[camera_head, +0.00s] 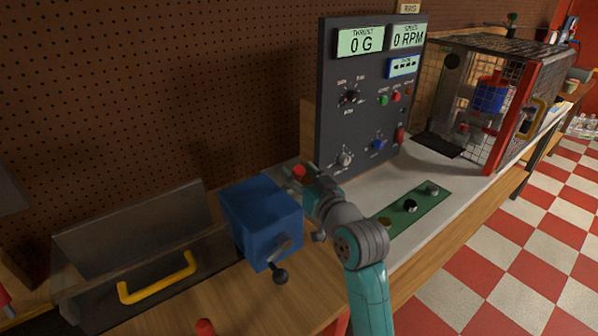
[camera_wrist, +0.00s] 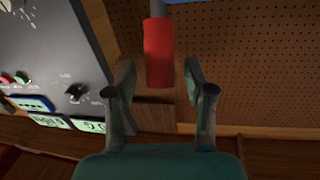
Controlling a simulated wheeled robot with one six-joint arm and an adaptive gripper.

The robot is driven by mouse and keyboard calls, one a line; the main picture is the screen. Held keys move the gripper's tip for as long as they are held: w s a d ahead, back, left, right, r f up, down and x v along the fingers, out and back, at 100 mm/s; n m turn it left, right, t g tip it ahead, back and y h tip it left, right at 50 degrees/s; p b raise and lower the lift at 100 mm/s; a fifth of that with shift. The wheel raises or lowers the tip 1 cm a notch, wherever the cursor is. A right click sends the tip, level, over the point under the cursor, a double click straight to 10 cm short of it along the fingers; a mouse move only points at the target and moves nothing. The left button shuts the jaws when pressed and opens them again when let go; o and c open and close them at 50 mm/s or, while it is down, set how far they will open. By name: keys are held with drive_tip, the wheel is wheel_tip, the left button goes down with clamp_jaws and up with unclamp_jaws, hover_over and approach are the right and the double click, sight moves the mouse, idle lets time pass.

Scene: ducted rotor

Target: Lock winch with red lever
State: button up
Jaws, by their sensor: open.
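The winch is a blue box (camera_head: 262,218) on the bench, with a crank ending in a dark knob (camera_head: 280,276) on its front. The red lever grip (camera_head: 299,171) shows just behind my gripper (camera_head: 300,181), to the right of the box. In the wrist view the red lever (camera_wrist: 159,50) hangs on a grey rod from the top edge. My gripper (camera_wrist: 158,78) is open there, with one finger on each side of the lever's lower end. I see gaps on both sides. A sliver of blue at the top edge is probably the winch.
A dark control panel (camera_head: 362,95) with displays, knobs and buttons stands close to my gripper. A green strip with knobs (camera_head: 433,198) lies on the bench in front. A yellow-handled cover (camera_head: 157,280) is at left; a mesh cage (camera_head: 485,75) is at right.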

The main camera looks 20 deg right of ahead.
drive_tip(key=shift+w, duration=0.4)
drive_tip(key=shift+c, duration=0.3)
clamp_jaws()
